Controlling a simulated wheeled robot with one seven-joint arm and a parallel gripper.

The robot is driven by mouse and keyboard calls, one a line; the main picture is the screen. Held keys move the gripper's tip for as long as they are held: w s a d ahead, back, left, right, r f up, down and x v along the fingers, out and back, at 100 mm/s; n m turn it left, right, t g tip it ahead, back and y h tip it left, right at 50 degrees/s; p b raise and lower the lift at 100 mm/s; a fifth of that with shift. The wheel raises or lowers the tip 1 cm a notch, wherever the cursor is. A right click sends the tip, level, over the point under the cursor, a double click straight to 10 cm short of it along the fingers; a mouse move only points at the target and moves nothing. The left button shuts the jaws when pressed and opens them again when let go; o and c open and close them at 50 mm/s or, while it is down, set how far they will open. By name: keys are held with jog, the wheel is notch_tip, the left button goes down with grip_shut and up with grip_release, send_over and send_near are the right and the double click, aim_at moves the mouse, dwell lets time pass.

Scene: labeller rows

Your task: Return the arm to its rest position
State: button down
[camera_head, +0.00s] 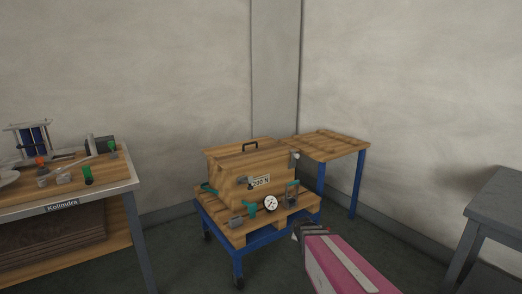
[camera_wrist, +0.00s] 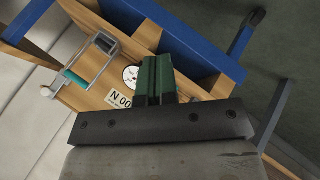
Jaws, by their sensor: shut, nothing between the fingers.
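My arm shows in the head view as a pink link with a light stripe (camera_head: 345,264), coming in from the bottom edge. My gripper (camera_head: 296,234) is at its upper left end, in front of the right side of a blue-framed wheeled cart (camera_head: 252,239). In the wrist view my gripper (camera_wrist: 155,62) has its two dark green fingers together, shut with nothing between them. The fingers overlap the view of the cart's dial (camera_wrist: 131,75); I cannot tell the gap to it.
A cluttered workbench (camera_head: 125,186) is at left, a wooden-topped table (camera_head: 322,147) behind, and a grey table (camera_head: 497,207) at right. Floor shows between.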

jog(key=s+d+r+m+g, duration=0.1)
jog(key=s+r+m+g, duration=0.2)
jog(key=s+m+g, duration=0.5)
jog(key=s+m, duration=0.4)
jog(key=s, duration=0.5)
jog(key=shift+s+y, duration=0.2)
jog(key=shift+y, duration=0.2)
